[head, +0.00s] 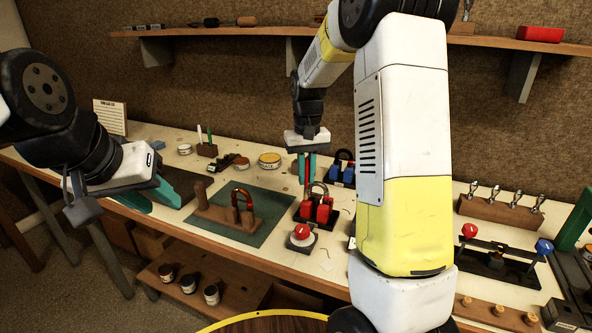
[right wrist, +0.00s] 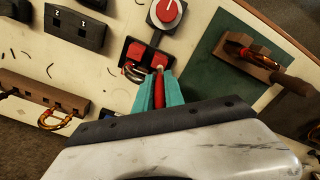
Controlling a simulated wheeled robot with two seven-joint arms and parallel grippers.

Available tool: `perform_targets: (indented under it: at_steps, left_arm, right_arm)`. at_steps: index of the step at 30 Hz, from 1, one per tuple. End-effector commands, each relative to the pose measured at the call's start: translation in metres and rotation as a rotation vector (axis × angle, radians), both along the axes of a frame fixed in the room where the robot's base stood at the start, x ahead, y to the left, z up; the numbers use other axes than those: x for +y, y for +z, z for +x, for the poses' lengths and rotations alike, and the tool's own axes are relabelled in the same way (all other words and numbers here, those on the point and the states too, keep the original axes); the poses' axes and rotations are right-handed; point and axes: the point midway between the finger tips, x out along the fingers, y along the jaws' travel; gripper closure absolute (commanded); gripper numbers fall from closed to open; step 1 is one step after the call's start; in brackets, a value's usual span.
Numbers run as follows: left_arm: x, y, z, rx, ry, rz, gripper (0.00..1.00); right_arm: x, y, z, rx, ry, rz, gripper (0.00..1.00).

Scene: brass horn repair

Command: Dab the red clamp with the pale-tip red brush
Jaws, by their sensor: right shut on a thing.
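My right gripper (head: 307,172) points down behind the red-block fixture (head: 315,208), to the right of the mat. Whether the tip touches the fixture cannot be told. My left gripper (head: 150,197) is open and empty at the table's left front edge.
A red knob (head: 302,232) on a dark base sits in front of the red-block fixture. A blue-block fixture (head: 342,173) stands behind, partly hidden by my right arm. Tins (head: 270,160) and a small holder (head: 206,149) are at the back left. Jars (head: 188,284) sit below the table.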

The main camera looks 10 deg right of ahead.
Motion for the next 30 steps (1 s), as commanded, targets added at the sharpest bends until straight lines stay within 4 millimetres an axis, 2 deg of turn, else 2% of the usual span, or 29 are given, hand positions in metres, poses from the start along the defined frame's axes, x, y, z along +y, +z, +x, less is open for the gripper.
perform_targets:
  at_steps: [30]
  left_arm:
    - [0.0000,0.0000,0.0000,0.000,0.000,0.000,0.64]
  right_arm:
    - [0.0000,-0.0067,0.0001,0.000,0.000,0.000,1.00]
